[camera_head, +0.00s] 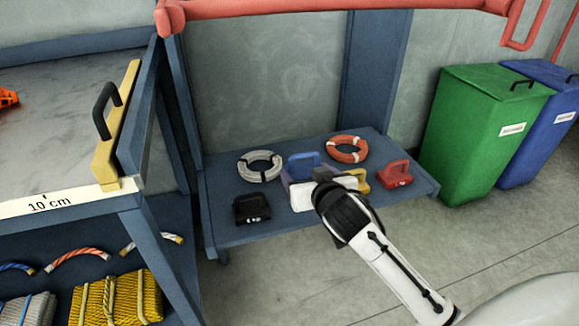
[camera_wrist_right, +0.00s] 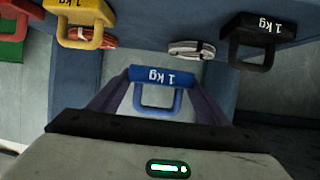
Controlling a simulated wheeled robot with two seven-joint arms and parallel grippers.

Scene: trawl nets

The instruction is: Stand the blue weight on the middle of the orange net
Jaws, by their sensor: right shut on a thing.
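The blue weight (camera_head: 303,161) is at the low shelf in the head view, partly hidden behind my right gripper (camera_head: 311,176). In the right wrist view the blue weight (camera_wrist_right: 160,76), marked 1 kg, sits between the two purple fingers, which are shut on it. Its handle hangs below the label in that picture. I cannot tell how far it is above the shelf. An orange piece (camera_head: 8,97) shows at the left edge on the grey tabletop; too little shows to tell whether it is the orange net. My left gripper is not in view.
The low blue shelf (camera_head: 226,229) also holds a black weight (camera_head: 251,208), a red weight (camera_head: 394,174), a yellow weight (camera_head: 361,180), a white rope ring (camera_head: 259,166) and an orange one (camera_head: 347,149). A yellow bar with a black handle (camera_head: 115,130) stands at the table's right edge.

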